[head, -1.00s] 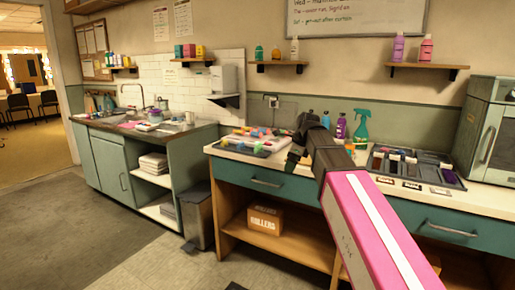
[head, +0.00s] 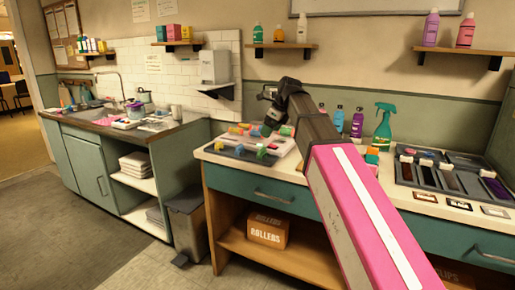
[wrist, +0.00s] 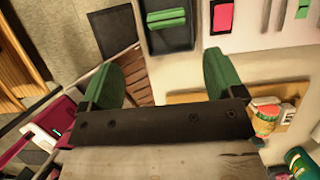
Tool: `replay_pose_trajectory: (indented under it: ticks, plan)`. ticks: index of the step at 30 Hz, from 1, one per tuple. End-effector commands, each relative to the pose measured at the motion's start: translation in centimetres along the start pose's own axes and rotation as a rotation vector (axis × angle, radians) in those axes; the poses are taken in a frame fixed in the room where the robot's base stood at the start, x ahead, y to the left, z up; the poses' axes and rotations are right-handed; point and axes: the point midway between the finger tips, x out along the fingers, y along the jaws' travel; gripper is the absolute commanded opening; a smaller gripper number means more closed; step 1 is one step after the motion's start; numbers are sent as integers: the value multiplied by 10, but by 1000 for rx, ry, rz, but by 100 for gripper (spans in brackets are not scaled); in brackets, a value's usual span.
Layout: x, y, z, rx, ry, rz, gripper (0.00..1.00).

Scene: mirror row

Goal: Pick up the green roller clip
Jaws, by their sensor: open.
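A small green clip (wrist: 166,20) lies on a dark mat (wrist: 173,43) at the top of the wrist view. In the head view, a green piece (head: 262,152) that looks like it sits at the right end of the dark mat (head: 228,151) on the counter. My gripper (wrist: 161,78) is open and empty, with its two green-padded fingers apart. The clip shows beyond the fingertips, between their lines, and is not touched. In the head view my gripper (head: 271,122) is dark and hangs over the back of the counter near the rollers; its fingertips are hard to make out.
A pale tray (head: 283,144) with colored rollers lies beside the mat. Bottles and a green spray bottle (head: 384,127) stand right of my arm. A compartment tray (head: 450,185) lies farther right. A bin (head: 186,228) stands left of the counter. Floor in front is clear.

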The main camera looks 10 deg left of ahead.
Motion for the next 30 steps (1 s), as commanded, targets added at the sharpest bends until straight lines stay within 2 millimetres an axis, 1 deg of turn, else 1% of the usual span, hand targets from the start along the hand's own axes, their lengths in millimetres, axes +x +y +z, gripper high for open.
replay_pose_trajectory:
  ticks: [5,15,23,26,30]
  plan:
    - [8,0,0,1,0,1,87]
    - [50,0,0,0,0,1,87]
    - [64,-2,0,1,0,1,87]
    - [74,-4,1,1,0,1,87]
    - [93,-6,1,0,1,2,87]
